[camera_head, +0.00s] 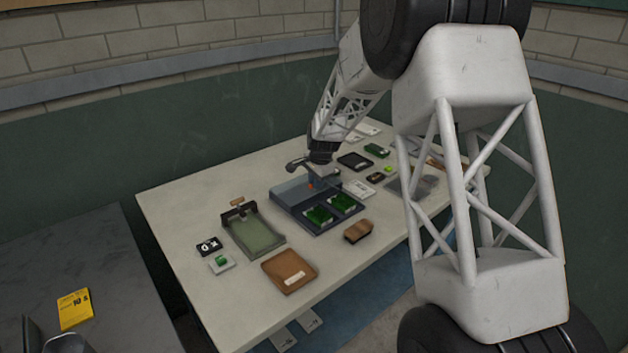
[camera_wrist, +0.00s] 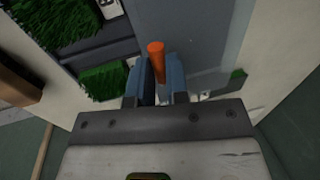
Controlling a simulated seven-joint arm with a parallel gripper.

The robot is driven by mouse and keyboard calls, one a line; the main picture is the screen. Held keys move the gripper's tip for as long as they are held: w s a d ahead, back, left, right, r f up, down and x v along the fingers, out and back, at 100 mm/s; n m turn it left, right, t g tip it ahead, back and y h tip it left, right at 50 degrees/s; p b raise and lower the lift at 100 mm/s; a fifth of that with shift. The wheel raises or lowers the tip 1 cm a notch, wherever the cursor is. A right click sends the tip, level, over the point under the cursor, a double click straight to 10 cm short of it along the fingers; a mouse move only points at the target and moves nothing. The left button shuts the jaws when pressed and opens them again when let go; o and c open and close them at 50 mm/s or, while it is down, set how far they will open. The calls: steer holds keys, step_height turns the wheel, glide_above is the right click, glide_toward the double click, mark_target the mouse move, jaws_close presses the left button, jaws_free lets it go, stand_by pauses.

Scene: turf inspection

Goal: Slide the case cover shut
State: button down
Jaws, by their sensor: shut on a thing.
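The case (camera_head: 318,230) is a dark blue-grey tray lying on the table, with green turf pieces (camera_head: 320,214) showing in its open front part. Its flat grey-blue cover (camera_head: 290,188) lies over the back part. An orange peg (camera_head: 311,184) stands up from the cover; it also shows in the wrist view (camera_wrist: 156,50). My gripper (camera_wrist: 160,75) is shut on the orange peg, with a blue finger on each side. In the wrist view, turf (camera_wrist: 102,82) shows to the left and the cover (camera_wrist: 205,40) to the right. My wrist partly hides the case's back edge in the head view.
A green-bedded tray (camera_head: 255,237) stands left of the case. A black tablet-like item (camera_head: 354,161) and several small items lie behind and right. The table's left back corner is clear.

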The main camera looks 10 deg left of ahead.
steer(key=s+d, duration=0.8)
steer(key=shift+s+d, duration=0.25)
steer(key=shift+d, duration=0.05)
stand_by(0.3)
steer(key=c, duration=1.1)
jaws_free()
step_height(320, 180, up, 8)
steer(key=s+d, duration=0.1)
steer(key=shift+f, duration=0.15)
steer(key=shift+s, duration=0.1)
